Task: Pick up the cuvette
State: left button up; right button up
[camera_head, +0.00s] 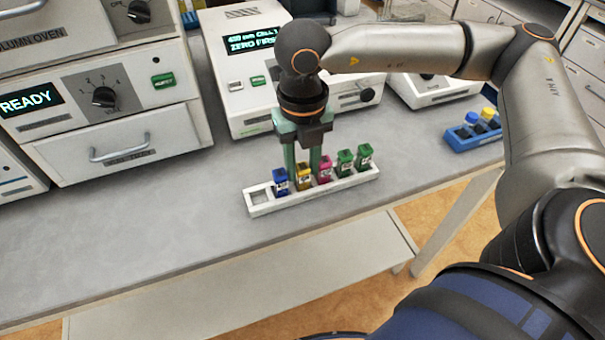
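A white rack (262,210) stands near the bench's front edge, with one empty slot at its left end. It holds cuvettes with a blue (281,182), a yellow (304,177), a pink (325,170) and two green caps (345,163) (364,157). My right gripper (303,171) points down over the rack. Its two greenish fingers are apart, with their tips down at the yellow cuvette, one toward the blue side and one toward the pink side. I cannot tell whether they touch it. My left gripper is not in view.
A photometer with a lit display (250,42) stands behind the rack. A column oven (120,120) is at the left. A blue rack with coloured caps (458,141) sits at the right. The bench (150,240) left of the white rack is clear.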

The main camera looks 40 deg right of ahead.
jog(key=shift+f, duration=0.4)
jog(key=shift+c, duration=0.3)
grip_shut()
jog(key=shift+r, duration=0.15)
